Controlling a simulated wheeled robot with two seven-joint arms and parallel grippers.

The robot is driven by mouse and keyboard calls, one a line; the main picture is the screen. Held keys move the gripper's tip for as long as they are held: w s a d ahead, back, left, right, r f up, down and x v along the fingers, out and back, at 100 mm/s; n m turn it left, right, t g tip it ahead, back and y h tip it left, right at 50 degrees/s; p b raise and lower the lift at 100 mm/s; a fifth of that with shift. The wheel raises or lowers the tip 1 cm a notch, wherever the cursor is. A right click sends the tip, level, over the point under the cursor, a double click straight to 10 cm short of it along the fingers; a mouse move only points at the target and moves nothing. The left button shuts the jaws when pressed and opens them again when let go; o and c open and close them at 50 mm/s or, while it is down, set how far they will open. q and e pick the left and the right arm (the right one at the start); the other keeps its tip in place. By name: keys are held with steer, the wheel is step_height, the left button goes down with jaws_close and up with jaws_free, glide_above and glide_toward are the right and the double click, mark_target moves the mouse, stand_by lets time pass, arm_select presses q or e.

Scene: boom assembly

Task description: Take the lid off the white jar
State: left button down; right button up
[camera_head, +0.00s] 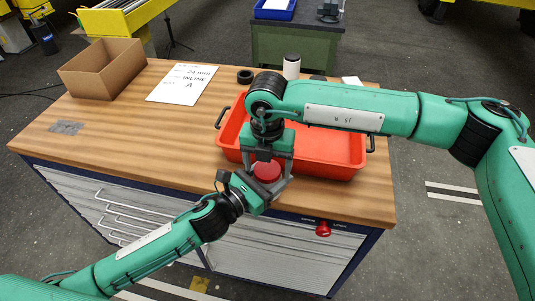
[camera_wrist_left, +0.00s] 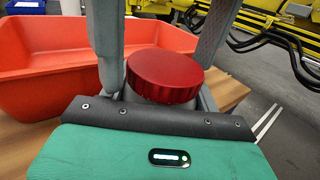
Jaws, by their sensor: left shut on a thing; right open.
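The white jar stands with its ridged red lid on it at the table's front edge; the lid shows in the head view (camera_head: 267,171) and the left wrist view (camera_wrist_left: 164,75). Only a pale strip of the jar (camera_wrist_left: 150,101) shows beneath the lid; the rest is hidden by my left gripper. My left gripper (camera_head: 270,184) comes from the front and is shut on the jar below the lid. My right gripper (camera_head: 266,163) points down from above, open, its two grey fingers on either side of the lid. I cannot tell whether they touch it.
A red-orange tray (camera_head: 338,163) lies directly behind the jar. A cardboard box (camera_head: 103,72), a paper sign (camera_head: 183,83), a black ring (camera_head: 245,76) and a white cylinder with a dark top (camera_head: 291,68) stand farther back.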

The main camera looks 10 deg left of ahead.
steer(key=shift+f, duration=0.15)
steer(key=c, duration=1)
steer(key=shift+n, duration=1.8)
steer(key=o, duration=1.1)
steer(key=shift+c, duration=0.2)
steer(key=shift+a, duration=0.15)
